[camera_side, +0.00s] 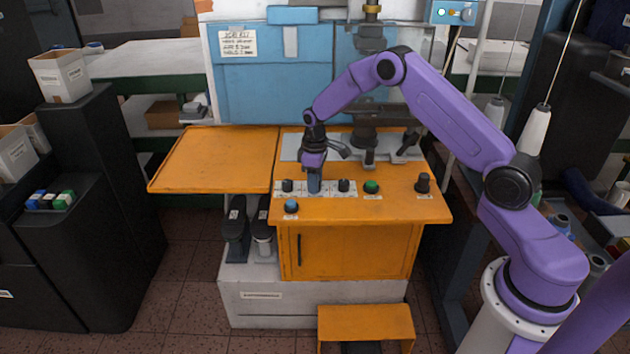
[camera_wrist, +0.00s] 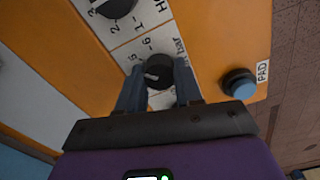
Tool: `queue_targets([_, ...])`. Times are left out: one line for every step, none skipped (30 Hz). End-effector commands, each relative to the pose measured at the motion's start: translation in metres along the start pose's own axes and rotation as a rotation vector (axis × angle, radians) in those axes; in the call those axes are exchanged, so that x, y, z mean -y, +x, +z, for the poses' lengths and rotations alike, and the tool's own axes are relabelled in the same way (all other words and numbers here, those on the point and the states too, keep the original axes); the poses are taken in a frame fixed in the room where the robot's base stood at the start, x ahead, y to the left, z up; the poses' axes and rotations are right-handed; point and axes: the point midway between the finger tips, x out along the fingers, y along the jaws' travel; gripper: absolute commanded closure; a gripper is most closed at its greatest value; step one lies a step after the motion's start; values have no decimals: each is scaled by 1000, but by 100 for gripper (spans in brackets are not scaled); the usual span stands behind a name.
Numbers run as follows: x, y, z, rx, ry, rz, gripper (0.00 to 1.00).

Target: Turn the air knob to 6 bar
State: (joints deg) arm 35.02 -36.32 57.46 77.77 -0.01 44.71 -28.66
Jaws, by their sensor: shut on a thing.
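The air knob (camera_wrist: 158,71) is a round black knob on a white scale plate marked "bar". The figures 5 and 6 show on the plate at its upper left in the wrist view. A pale mark shows on the left part of the knob, and I cannot tell which figure it points to. My gripper (camera_wrist: 160,90) is shut on the knob, one finger on each side. In the side view my gripper (camera_side: 314,186) points down over the middle of the white strip, and the knob is hidden behind the fingers.
Black knobs stand on the strip to the left (camera_side: 287,185) and right (camera_side: 344,185) of my gripper. A blue button (camera_side: 291,206) labelled PAD sits in front. A green button (camera_side: 372,187) and a taller black knob (camera_side: 423,183) stand to the right on the orange top.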

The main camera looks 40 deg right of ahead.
Motion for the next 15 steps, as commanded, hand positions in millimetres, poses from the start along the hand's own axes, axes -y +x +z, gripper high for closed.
queue_targets([0, 0, 0, 1, 3, -1, 96])
queue_targets([0, 0, 0, 1, 6, -1, 96])
queue_targets([0, 0, 0, 1, 12, -1, 96])
queue_targets([0, 0, 0, 1, 17, -1, 96])
queue_targets([0, 0, 0, 2, 24, -1, 96])
queue_targets([0, 0, 0, 2, 37, -1, 96])
queue_targets([1, 0, 0, 2, 48, -1, 96])
queue_targets([1, 0, 0, 2, 61, -2, 96])
queue_targets([1, 0, 0, 3, 82, -2, 96])
queue_targets([1, 0, 0, 3, 98, -2, 96])
queue_targets([0, 0, 0, 3, 118, -2, 96])
queue_targets([1, -1, 0, 3, 144, -1, 96])
queue_targets([0, -1, 0, 3, 167, -1, 96])
queue_targets([0, -1, 0, 3, 191, -1, 96])
queue_targets([1, -1, 0, 3, 223, -1, 96])
